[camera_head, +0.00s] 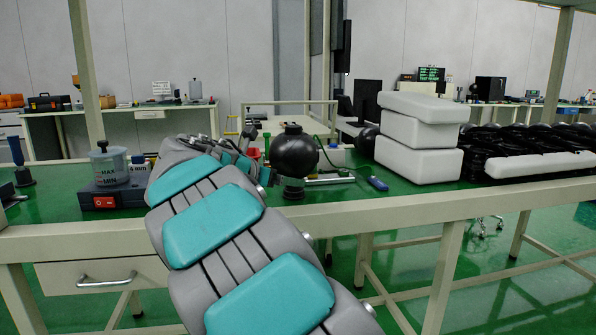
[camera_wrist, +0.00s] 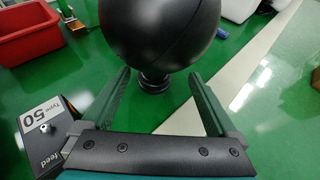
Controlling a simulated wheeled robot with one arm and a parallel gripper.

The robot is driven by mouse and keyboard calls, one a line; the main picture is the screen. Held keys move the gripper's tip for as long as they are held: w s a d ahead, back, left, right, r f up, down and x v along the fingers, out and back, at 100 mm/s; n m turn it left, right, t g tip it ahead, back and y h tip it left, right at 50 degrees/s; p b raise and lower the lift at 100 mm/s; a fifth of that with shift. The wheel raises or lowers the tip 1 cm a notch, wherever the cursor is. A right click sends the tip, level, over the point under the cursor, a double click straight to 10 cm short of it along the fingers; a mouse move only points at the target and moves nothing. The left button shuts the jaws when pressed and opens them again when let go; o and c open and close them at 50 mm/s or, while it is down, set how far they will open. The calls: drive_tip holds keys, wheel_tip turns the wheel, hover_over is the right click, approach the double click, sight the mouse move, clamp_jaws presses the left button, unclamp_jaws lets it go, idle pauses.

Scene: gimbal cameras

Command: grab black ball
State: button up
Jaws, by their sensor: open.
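The black ball (camera_head: 295,152) stands on a small dark base on the green workbench top, in the middle of the head view. In the wrist view the black ball (camera_wrist: 165,35) fills the top centre, with its round base below it. My gripper (camera_wrist: 160,80) is open, with one finger on each side below the ball. The base shows in the gap between the fingertips. Nothing is held, and I cannot tell whether a finger touches the ball.
White blocks (camera_head: 418,138) are stacked right of the ball, with black wrapped goods (camera_head: 525,140) beyond. A blue-handled tool (camera_head: 377,183) lies nearby. A beaker device (camera_head: 108,170) stands at left. A red bin (camera_wrist: 45,28) and a Type 50 box (camera_wrist: 48,130) are left in the wrist view.

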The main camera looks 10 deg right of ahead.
drive_tip(key=shift+w+a+x, duration=0.1)
drive_tip(key=shift+w+x, duration=0.05)
drive_tip(key=shift+x, duration=1.4)
drive_tip(key=shift+w+a+x, duration=0.15)
drive_tip(key=shift+x, duration=1.4)
drive_tip(key=shift+r, duration=0.15)
clamp_jaws()
